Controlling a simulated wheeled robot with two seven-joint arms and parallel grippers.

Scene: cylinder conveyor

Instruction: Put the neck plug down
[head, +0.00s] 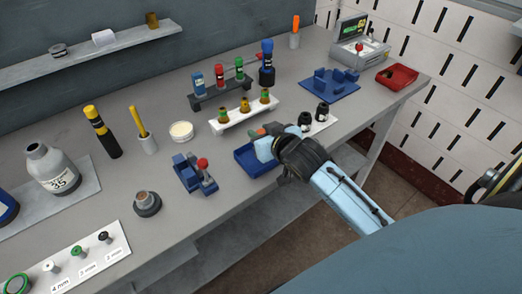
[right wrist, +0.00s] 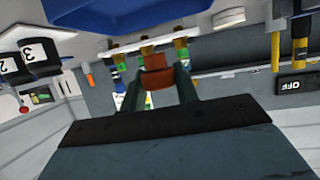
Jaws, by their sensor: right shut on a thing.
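My right gripper (head: 264,143) is over the front of the bench, beside and partly in front of a shallow blue tray (head: 246,162). It is shut on a small brown-orange piece, which I take to be the neck plug (right wrist: 158,73). In the right wrist view the plug sits between the two dark fingers of the gripper (right wrist: 160,84). In the head view the gripper mostly hides the plug. Whether the plug touches any surface I cannot tell. My left gripper is not in view.
A white rack (head: 243,113) with several brass-and-green pieces stands behind my gripper. Two black weights (head: 322,111) stand on a white plate to its right. A blue fixture with a red knob (head: 203,163) is to its left. A red tray (head: 397,77) lies far right.

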